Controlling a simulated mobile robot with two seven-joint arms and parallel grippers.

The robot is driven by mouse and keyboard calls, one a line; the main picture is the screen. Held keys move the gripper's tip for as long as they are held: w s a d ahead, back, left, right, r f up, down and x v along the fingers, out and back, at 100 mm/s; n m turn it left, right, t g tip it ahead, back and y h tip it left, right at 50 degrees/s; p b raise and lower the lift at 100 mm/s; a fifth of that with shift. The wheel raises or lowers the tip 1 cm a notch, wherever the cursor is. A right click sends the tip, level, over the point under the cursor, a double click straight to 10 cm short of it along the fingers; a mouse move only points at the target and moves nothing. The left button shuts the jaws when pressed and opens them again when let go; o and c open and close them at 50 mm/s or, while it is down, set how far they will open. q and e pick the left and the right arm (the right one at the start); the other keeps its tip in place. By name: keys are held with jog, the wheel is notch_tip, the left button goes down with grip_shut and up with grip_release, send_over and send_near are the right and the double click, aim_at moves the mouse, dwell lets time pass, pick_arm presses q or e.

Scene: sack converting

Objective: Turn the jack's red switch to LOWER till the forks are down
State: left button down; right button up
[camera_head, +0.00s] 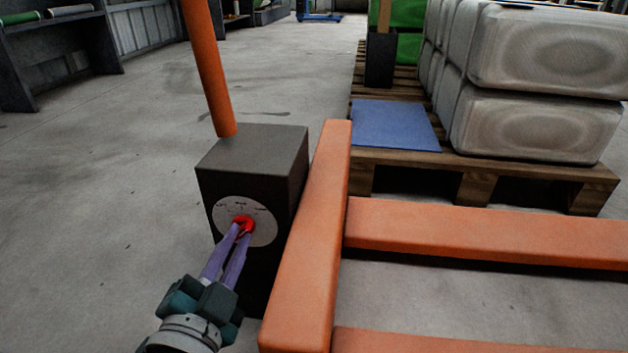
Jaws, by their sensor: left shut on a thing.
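The pallet jack's dark box (252,160) stands left of its orange forks, with an orange handle (208,70) rising from its top. A round white dial (265,231) with small labels is on the box's front face; the lettering is too small to read for certain. The red switch (243,221) sits at the dial's middle. My left gripper (240,232) comes from below, with its purple fingers shut on the red switch and partly hiding it. The orange forks (480,229) reach to the right; their height above the floor is hard to tell. My right gripper is not in view.
A wooden pallet (490,172) behind the forks bears stacked pale sacks (545,120), a blue sheet (395,124) and a dark post-like block (380,60). A dark shelf (60,45) stands at the far left. The floor left of the jack is clear.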

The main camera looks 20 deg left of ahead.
pick_arm(q)
jog(key=shift+w+r, duration=0.1)
jog(key=c, duration=0.9)
grip_release()
jog(key=p+v, duration=0.3)
jog(key=v, duration=0.7)
jog(key=shift+d, duration=0.1)
